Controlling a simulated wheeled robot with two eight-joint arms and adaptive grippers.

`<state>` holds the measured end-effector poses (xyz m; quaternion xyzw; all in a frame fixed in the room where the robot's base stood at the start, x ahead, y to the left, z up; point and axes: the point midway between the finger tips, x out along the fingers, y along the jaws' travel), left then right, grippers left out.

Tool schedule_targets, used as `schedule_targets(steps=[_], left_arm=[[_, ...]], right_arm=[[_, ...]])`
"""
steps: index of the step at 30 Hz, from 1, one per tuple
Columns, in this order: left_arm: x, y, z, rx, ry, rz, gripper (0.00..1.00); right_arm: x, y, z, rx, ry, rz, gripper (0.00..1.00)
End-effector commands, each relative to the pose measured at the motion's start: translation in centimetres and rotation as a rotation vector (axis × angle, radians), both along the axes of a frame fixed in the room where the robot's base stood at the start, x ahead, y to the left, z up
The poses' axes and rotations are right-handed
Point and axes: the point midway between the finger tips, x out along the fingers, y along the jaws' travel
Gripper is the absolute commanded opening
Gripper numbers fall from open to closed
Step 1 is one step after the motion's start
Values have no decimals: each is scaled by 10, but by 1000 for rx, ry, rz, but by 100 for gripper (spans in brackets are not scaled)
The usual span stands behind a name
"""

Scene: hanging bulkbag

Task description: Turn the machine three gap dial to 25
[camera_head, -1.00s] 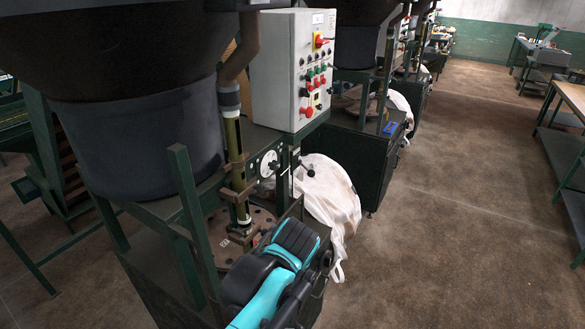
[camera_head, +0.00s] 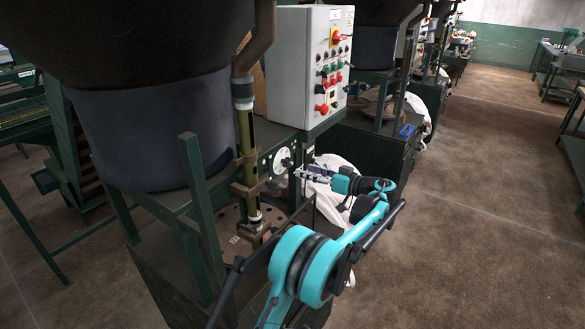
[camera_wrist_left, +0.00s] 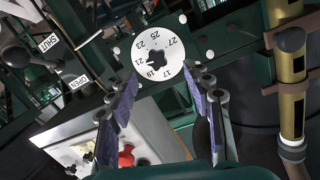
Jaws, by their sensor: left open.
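The gap dial is a white round plate with black numbers from 17 to 27 and a dark star-shaped knob at its middle. In the left wrist view the dial (camera_wrist_left: 171,42) is upper centre, rolled in the picture. In the head view the dial (camera_head: 280,154) is on the green machine frame below the control box. My left gripper (camera_head: 302,172) is just in front of and right of it. In the left wrist view its open, empty fingers (camera_wrist_left: 161,80) point at the dial, one either side of the knob's line, apparently short of it. I cannot tell the exact setting. My right gripper is not in view.
A black-knobbed lever (camera_wrist_left: 14,57) with SHUT and OPEN labels is near the dial. A control box (camera_head: 300,70) with coloured buttons stands above. A brown-and-olive pipe (camera_head: 247,140) runs down left of the dial. A white bag (camera_head: 335,205) hangs behind my arm.

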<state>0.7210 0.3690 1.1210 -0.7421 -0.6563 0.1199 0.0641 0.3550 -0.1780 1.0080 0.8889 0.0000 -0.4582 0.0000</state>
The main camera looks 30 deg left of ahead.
Motion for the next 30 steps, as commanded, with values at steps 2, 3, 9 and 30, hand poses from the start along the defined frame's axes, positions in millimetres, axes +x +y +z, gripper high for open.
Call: schedule_targets(steps=[2,3,9,30], left_arm=[[8,-1,-6,46,-46,21,50],[10,-2,-7,63,-63,27,50],[14,8,-9,89,-92,39,50],[19,75,-8,86,-89,36,50]], right_arm=[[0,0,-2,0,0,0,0],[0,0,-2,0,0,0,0],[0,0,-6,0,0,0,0],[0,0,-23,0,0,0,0]])
